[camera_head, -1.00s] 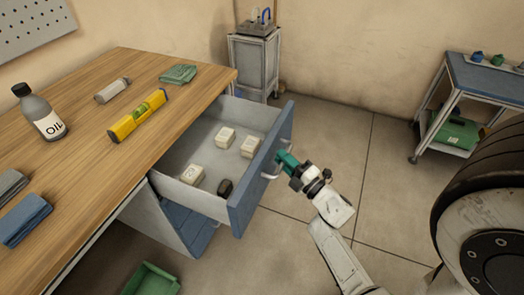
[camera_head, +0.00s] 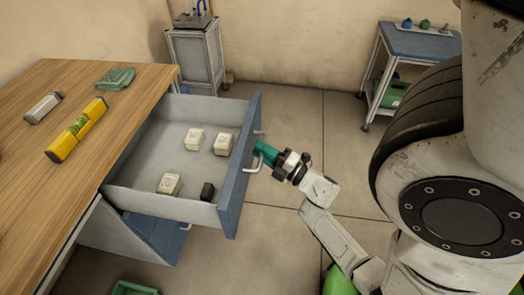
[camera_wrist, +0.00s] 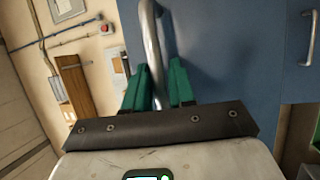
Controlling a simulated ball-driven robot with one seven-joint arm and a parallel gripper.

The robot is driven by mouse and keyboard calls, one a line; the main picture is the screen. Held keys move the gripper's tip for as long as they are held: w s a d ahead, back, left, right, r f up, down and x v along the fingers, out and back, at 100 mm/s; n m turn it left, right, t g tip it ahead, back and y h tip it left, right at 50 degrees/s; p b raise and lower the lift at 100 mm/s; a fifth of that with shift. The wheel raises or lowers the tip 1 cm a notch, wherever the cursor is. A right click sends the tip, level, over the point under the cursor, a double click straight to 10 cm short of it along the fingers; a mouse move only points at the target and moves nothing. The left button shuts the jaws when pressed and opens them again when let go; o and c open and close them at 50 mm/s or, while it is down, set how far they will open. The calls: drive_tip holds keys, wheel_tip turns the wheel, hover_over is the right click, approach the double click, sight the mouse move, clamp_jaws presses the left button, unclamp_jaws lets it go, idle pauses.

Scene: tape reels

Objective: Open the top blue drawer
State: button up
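The top blue drawer (camera_head: 238,170) of the wooden-topped workbench stands well open, its blue front facing right. In the wrist view its blue front (camera_wrist: 235,50) fills the upper right. Its metal handle (camera_wrist: 151,40) runs down between the green fingers of my gripper (camera_wrist: 159,88), which look closed around it. In the head view my gripper (camera_head: 261,152) is at the handle (camera_head: 254,165), outside the drawer front. Part of the handle is hidden by the fingers.
Inside the drawer lie several pale boxes (camera_head: 170,184) and a dark object (camera_head: 207,191). A yellow level (camera_head: 76,130) lies on the bench top (camera_head: 50,190). Open floor (camera_head: 300,120) lies beyond the drawer.

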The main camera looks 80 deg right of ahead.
drive_tip(key=shift+o, duration=1.3)
drive_tip(key=b+v, duration=0.1)
drive_tip(key=v, duration=0.9)
drive_tip(key=shift+s+a+b, duration=0.2)
drive_tip(key=shift+s+b, duration=0.15)
drive_tip(key=shift+b, duration=0.05)
drive_tip(key=shift+f, duration=0.15)
